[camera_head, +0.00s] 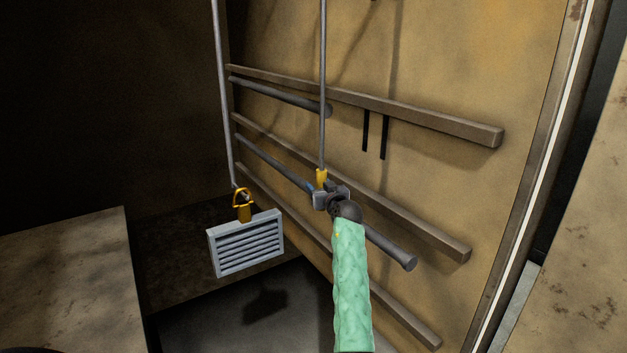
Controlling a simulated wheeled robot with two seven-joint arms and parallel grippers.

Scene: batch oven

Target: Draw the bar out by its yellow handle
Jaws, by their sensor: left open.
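A thin grey upright bar (322,90) hangs down in front of the tan wall, with a yellow handle (321,177) at its lower end. My left gripper (331,194), on a green-sleeved arm from the bottom, is open right at the handle's lower end. The fingers overlap that end, so I cannot tell whether the handle is between them or touched. A second thin bar (221,90) stands at the left; near its foot a yellow loop-shaped piece (243,208) sits on top of a grey slatted box (246,243). My right gripper is not in view.
Several sloping rails (420,115) run along the tan wall (450,60). A round grey rod (390,248) passes behind my gripper; a shorter one (285,97) lies above. A stained block (65,270) stands at lower left. The space at far left is dark.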

